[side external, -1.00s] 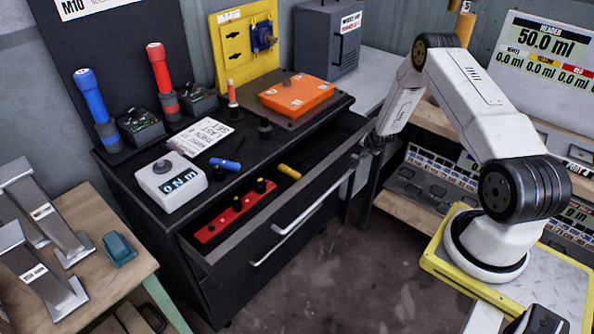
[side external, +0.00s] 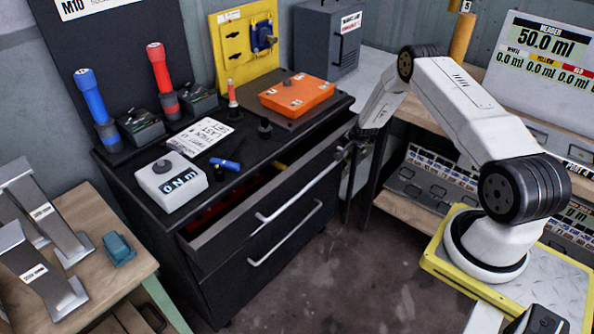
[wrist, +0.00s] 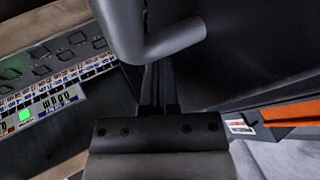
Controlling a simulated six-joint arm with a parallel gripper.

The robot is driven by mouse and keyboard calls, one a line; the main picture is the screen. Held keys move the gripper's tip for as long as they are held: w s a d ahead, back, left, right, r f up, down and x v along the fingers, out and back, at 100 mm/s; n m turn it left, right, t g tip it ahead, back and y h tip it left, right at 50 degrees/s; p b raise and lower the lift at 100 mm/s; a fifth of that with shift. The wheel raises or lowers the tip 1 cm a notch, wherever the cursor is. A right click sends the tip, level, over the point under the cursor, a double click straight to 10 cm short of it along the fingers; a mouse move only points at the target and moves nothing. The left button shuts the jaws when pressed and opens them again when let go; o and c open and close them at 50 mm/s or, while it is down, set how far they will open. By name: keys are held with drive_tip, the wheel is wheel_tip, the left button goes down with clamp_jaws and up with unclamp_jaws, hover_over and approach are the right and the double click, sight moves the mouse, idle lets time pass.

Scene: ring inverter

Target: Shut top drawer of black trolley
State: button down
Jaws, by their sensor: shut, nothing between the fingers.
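The black trolley (side external: 148,212) stands in the middle of the side view. Its top drawer (side external: 228,240) is partly open, with a narrow dark gap behind its front. A silver bar handle (side external: 300,193) runs along that front. In the wrist view a grey bent handle bar (wrist: 165,42) crosses close in front of the fingers. My gripper (side external: 350,145) is shut and empty at the right end of the drawer front; its dark fingers also show in the wrist view (wrist: 160,88). Whether they touch the front is hard to tell.
A lower drawer handle (side external: 285,234) sits below. A wooden bench (side external: 95,225) is at left. The floor in front (side external: 370,270) is clear.

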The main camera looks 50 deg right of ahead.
drive_tip(key=shift+s, duration=0.15)
drive_tip(key=s+a+r, duration=0.3)
drive_tip(key=s+r, duration=0.5)
drive_tip(key=shift+s+a, duration=0.2)
drive_tip(key=shift+a, duration=0.2)
idle(0.4)
